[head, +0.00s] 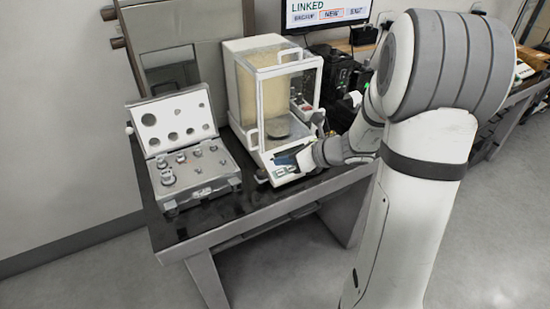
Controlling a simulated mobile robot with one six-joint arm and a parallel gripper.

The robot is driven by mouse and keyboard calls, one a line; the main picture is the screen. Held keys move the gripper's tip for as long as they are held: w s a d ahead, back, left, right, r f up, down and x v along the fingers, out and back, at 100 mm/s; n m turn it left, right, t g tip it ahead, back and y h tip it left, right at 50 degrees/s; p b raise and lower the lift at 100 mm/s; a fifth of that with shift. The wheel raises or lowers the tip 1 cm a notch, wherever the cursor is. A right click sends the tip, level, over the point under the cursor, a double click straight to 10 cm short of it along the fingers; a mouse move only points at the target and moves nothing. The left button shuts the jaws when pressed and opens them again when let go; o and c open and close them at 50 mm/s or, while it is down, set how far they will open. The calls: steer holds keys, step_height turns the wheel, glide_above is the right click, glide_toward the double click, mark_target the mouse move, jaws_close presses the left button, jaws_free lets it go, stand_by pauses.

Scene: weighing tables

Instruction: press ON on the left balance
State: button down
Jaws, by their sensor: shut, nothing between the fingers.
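The balance (232,88) stands on the dark table, with a tall clear weighing chamber and a round dark pan (277,129) inside. Its low front panel (258,163) faces me and carries a dark, bluish display area. My gripper (299,160) is at the right part of this front panel, with its fingers shut and nothing held. The wrist comes in from the right. The fingertips are small here, and I cannot tell whether they touch a key. The ON marking is not readable, and part of the panel is hidden behind my gripper.
An open case of weights (202,190) stands left of the balance, its lid (187,102) raised. A monitor (345,12) reading LINKED and dark equipment (343,72) stand behind. The dark table's front edge (240,215) is clear. Open floor lies in front.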

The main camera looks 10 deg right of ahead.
mark_target(280, 173)
steer(key=w+d+m+t, duration=0.1)
steer(key=m, duration=0.1)
steer(key=w+d+f+m+t, duration=0.1)
steer(key=w+d+m, duration=0.1)
steer(key=shift+w+d+f+m, duration=0.15)
steer(key=shift+w+f+m, duration=0.05)
steer(key=shift+m, duration=0.1)
steer(key=shift+f, duration=0.1)
steer(key=f+b, duration=0.2)
steer(key=w+f+b, duration=0.1)
steer(key=f+b, duration=0.1)
steer(key=f, duration=0.1)
steer(key=w+a+f+b, duration=0.1)
steer(key=f+b, duration=0.1)
steer(key=shift+w+f, duration=0.15)
steer(key=shift+w, duration=0.1)
steer(key=shift+w+f, duration=0.25)
steer(key=shift+f, duration=0.1)
steer(key=shift+f+b, duration=0.15)
steer(key=shift+b, duration=0.2)
stand_by(1.1)
steer(key=shift+w+a+f, duration=0.1)
steer(key=shift+w+f, duration=0.1)
steer(key=shift+f, duration=0.05)
